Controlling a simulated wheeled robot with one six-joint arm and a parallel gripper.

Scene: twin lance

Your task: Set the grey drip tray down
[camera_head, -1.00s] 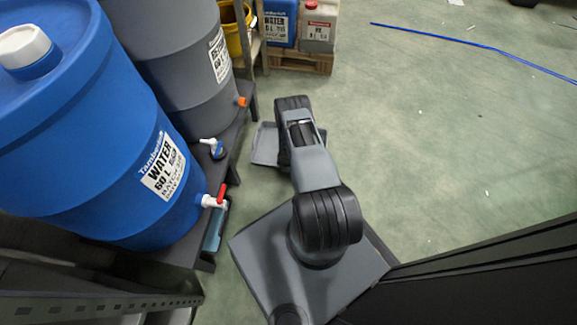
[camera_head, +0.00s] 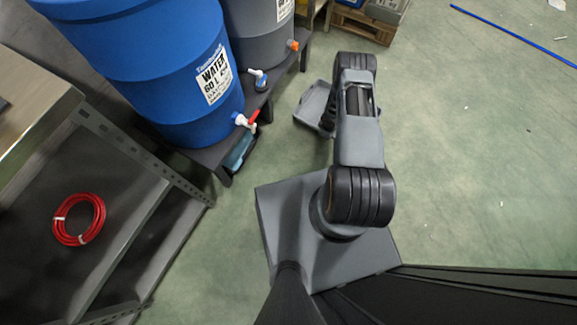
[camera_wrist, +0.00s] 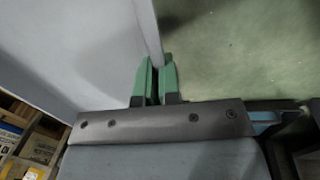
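The grey drip tray (camera_head: 309,106) shows in the head view to the left of my arm's far end, partly covered by the arm. In the wrist view its pale grey panel (camera_wrist: 65,45) fills the upper left, with a thin edge running down to my gripper. The green fingers of my gripper (camera_wrist: 154,82) are close together with that edge between them. In the head view my gripper is mostly hidden by my arm. The tray appears over the open floor; its height cannot be told.
A blue water barrel (camera_head: 165,75) with a red-handled tap and a grey barrel (camera_head: 252,30) stand on a dark stand. A teal tray (camera_head: 241,150) is under the blue barrel's tap. A red hose coil (camera_head: 80,219) lies on a shelf at left.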

